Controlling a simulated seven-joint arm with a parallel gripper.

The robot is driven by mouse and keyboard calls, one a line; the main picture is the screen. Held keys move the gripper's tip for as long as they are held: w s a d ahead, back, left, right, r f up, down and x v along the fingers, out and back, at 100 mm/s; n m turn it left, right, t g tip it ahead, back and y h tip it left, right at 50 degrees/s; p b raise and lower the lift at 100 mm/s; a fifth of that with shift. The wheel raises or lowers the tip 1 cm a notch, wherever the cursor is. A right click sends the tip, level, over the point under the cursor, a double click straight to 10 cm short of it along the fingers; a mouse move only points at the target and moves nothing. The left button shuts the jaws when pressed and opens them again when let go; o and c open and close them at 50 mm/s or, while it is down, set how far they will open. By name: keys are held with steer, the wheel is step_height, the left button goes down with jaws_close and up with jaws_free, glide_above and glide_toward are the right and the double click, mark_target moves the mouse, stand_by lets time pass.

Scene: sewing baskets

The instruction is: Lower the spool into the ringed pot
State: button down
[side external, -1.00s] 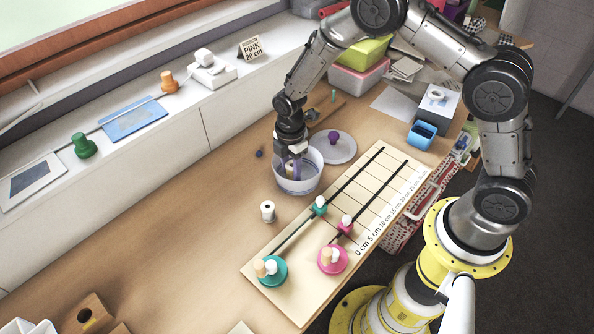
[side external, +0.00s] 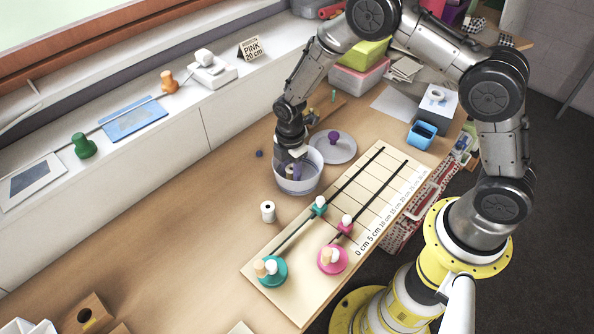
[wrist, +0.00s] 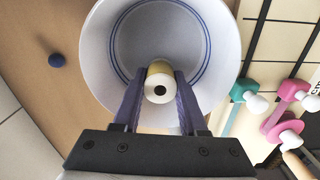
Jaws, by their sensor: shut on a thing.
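The ringed pot (side external: 299,187) is a translucent white round tub on the table below my gripper. In the wrist view the pot's wall (wrist: 222,50) is pale, with blue rings inside. My gripper (wrist: 160,88) points down into the pot's mouth, its purple fingers shut on a spool (wrist: 159,84). This spool has a white end with a dark hole and a yellowish side. It shows within the pot's outline, towards the near wall; its height above the floor is hard to judge. In the side view my gripper (side external: 295,172) and the spool are partly hidden by the pot wall.
A second white spool (side external: 268,211) stands on the table in front of the pot. A round lid with a purple knob (side external: 333,137) lies behind it. A measuring board (side external: 300,258) with teal and pink pegs is close on the right. A small blue ball (side external: 259,154) lies left.

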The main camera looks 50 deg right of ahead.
steer(key=shift+f, duration=0.5)
stand_by(0.3)
steer(key=shift+c, duration=1.8)
jaws_free()
